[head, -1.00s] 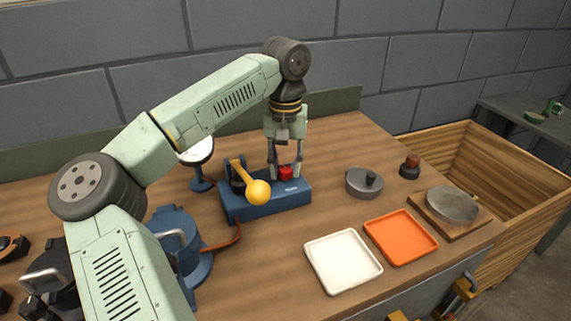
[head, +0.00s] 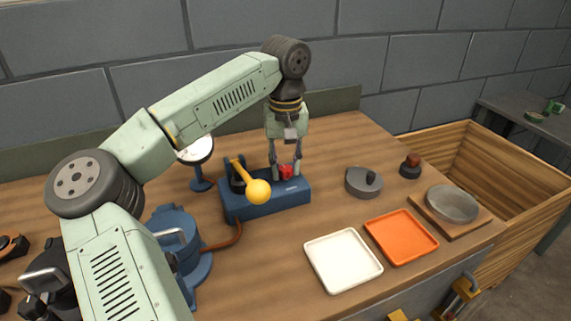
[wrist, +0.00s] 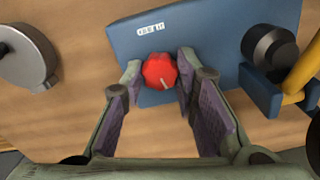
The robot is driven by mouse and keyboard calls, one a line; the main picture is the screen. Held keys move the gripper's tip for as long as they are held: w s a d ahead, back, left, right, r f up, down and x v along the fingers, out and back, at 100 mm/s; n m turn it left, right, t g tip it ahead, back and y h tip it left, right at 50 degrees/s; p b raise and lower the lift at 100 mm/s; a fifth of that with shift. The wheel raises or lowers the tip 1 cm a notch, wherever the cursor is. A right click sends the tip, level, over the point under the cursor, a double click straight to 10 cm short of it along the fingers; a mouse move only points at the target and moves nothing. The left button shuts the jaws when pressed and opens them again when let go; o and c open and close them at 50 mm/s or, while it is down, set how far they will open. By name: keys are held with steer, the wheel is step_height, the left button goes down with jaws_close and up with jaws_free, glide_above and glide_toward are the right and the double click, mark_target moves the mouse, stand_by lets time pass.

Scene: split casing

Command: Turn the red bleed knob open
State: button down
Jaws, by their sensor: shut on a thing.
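The red bleed knob (head: 286,171) sits on top of the blue pump block (head: 262,202), towards its right end. In the wrist view the knob (wrist: 160,71) is round with notched edges and has a pale pointer line towards its lower right. My gripper (head: 286,173) reaches down from above, and its two fingertips (wrist: 160,74) are on either side of the knob, shut on it. The block (wrist: 205,28) also carries a yellow-ended lever (head: 257,190) at its left in the head view.
A gauge (head: 199,165) on a blue stand is behind left of the block.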

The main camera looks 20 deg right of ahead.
steer(key=n, duration=0.4)
steer(key=shift+n, duration=0.3)
steer(key=n, duration=0.3)
steer(key=shift+n+b, duration=0.3)
steer(key=shift+b, duration=0.1)
steer(key=n, duration=0.7)
steer(key=shift+b, duration=0.4)
steer(key=n, duration=0.3)
steer(key=shift+n, duration=0.4)
steer(key=n+b, duration=0.1)
steer(key=n, duration=0.3)
steer(key=shift+a+n, duration=0.1)
steer(key=shift+n, duration=0.2)
steer(key=n, duration=0.3)
steer(key=shift+n+b, duration=0.3)
steer(key=shift+b, duration=0.05)
steer(key=shift+n+b, duration=0.3)
steer(key=shift+n, duration=1.5)
